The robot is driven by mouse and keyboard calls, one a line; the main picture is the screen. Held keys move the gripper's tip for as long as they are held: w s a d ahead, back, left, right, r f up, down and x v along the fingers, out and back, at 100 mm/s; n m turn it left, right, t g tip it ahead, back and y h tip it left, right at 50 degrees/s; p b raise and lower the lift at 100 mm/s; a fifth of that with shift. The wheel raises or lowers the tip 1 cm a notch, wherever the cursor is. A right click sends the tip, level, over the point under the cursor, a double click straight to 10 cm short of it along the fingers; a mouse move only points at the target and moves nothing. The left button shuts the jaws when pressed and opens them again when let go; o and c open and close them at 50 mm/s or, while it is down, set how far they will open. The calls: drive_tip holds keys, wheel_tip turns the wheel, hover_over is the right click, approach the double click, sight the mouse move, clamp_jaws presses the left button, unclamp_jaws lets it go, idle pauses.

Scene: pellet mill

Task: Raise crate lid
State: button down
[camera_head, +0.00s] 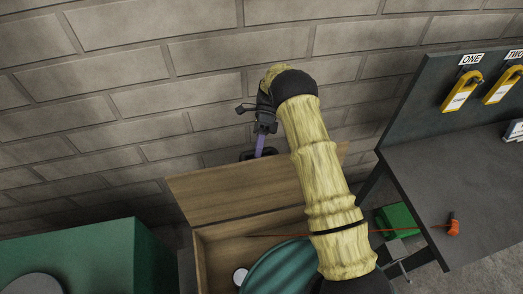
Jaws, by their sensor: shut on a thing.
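The wooden crate (200,262) stands against the wall at the bottom centre. Its lid (230,192) is swung up, showing as a tilted brown panel along the crate's back, and the inside is visible. My gripper (259,152) is at the lid's upper edge, near its middle, and is shut on the lid there. A dark part shows around the fingertips, too small to make out. My yellow-sleeved arm hides the right part of the lid and crate.
A teal ribbed object (275,268) and a small white round thing (240,276) are in the crate. A green box-like unit (90,250) stands left. At right are a grey bench (450,185) with yellow padlocks (460,92), an orange-handled tool (453,228) and a green box (396,220).

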drive_tip(key=shift+s+f, duration=0.15)
drive_tip(key=shift+f, duration=0.5)
drive_tip(key=c, duration=1.6)
unclamp_jaws()
drive_tip(key=o, duration=0.4)
drive_tip(key=shift+w+a, duration=0.1)
drive_tip(key=shift+w, duration=0.1)
drive_tip(key=shift+r, duration=0.15)
drive_tip(key=p+v, duration=0.2)
drive_tip(key=v, duration=0.3)
drive_tip(key=shift+w+r, duration=0.2)
drive_tip(key=shift+r, duration=0.2)
drive_tip(key=shift+w+p, duration=0.1)
drive_tip(key=shift+p, duration=0.45)
